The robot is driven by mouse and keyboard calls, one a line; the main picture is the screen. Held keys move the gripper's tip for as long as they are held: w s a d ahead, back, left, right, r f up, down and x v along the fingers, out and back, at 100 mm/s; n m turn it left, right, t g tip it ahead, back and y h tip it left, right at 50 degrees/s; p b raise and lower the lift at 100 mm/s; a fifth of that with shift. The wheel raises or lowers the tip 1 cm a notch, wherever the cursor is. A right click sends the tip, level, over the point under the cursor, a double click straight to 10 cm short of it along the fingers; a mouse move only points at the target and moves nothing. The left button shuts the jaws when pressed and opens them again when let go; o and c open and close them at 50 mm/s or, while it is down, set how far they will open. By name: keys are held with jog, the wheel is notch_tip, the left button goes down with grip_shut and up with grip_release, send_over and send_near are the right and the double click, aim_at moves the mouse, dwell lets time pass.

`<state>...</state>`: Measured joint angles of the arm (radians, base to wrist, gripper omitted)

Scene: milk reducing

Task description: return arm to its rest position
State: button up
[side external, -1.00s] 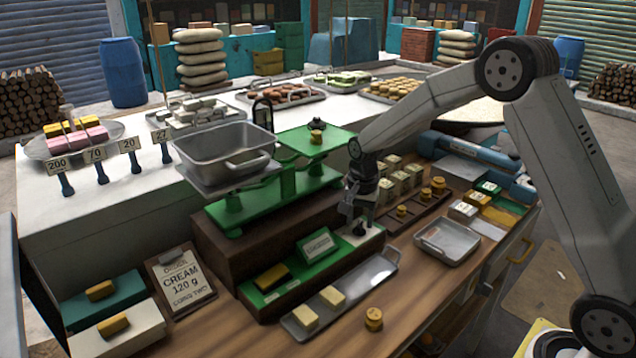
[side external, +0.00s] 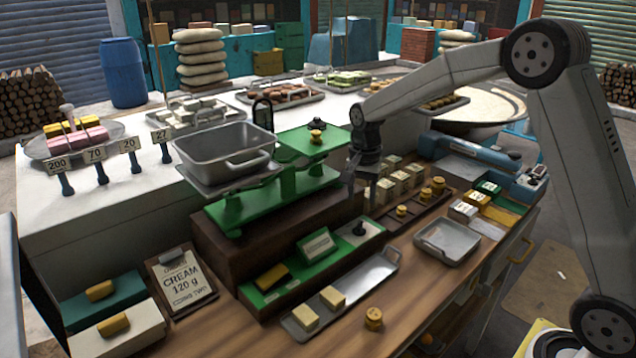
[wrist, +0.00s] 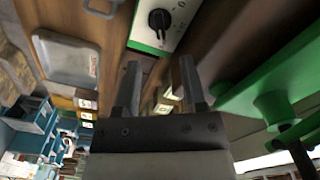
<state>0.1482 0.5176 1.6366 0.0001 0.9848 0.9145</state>
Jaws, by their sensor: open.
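My gripper (side external: 362,190) is open and empty in the side external view. It hangs above the brown block beside the green balance scale (side external: 290,185), a little above the black knob (side external: 359,229) on the white plate. In the wrist view my gripper's two fingers (wrist: 160,88) are spread with nothing between them. The black knob (wrist: 159,20) on its white plate shows beyond the fingertips, apart from them. The green scale (wrist: 268,98) is at the right of the wrist view.
A grey pan (side external: 225,152) sits on the scale's left side, a small brass weight (side external: 316,136) on its right plate. Cream blocks (side external: 402,178) and brass weights stand right of my gripper. A metal tray (side external: 447,240) lies on the wooden counter, and a long tray (side external: 366,280) holds two pale blocks.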

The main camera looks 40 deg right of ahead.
jog(key=shift+s, duration=0.1)
jog(key=s+a+f+n+t, duration=0.1)
jog(key=s+a+f+n, duration=0.1)
jog(key=s+n, duration=0.4)
jog(key=s+a+f+n+t, duration=0.1)
jog(key=s+a+n, duration=0.4)
jog(key=s, duration=0.8)
jog(key=shift+s+f+n+t, duration=0.3)
jog(key=shift+f+n, duration=0.3)
jog(key=shift+f, duration=0.2)
